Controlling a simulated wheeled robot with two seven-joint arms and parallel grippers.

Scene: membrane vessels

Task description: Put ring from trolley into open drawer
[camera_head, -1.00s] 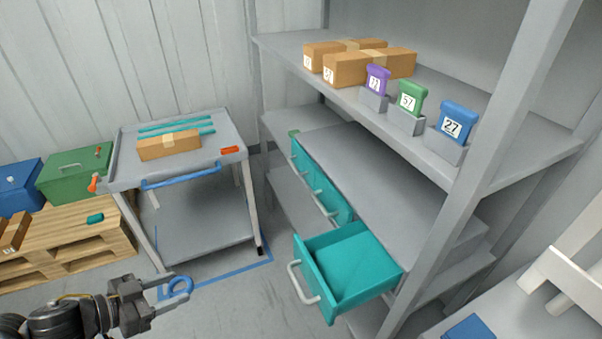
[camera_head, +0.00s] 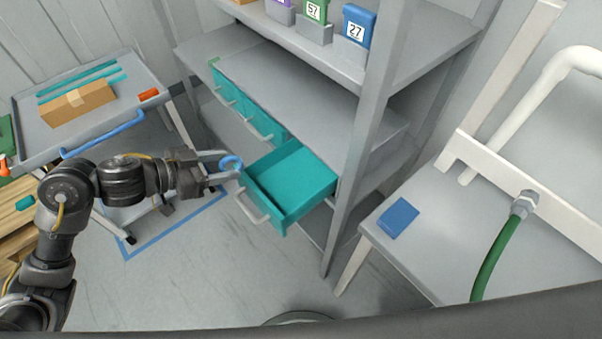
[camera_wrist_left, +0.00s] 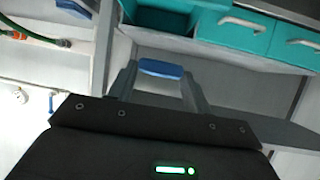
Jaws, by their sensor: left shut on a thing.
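A blue ring (camera_head: 231,163) is held at the tips of my left gripper (camera_head: 226,168), which is shut on it. In the wrist view the ring (camera_wrist_left: 161,69) shows edge-on between the two fingers. The open teal drawer (camera_head: 309,174) sticks out of the shelf unit, with its grey handle at the front. The ring is in the air near the drawer's left front corner in the head view. In the wrist view the open drawer (camera_wrist_left: 172,18) is at the top. The trolley (camera_head: 35,135) stands at the left. My right gripper is not in view.
A cardboard box (camera_head: 78,103) and teal rods lie on the trolley. Shut teal drawers (camera_head: 240,103) sit left of the open one. A shelf post (camera_head: 362,150) rises just right of it. A table (camera_head: 440,235) with a blue block (camera_head: 398,218) stands at the right.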

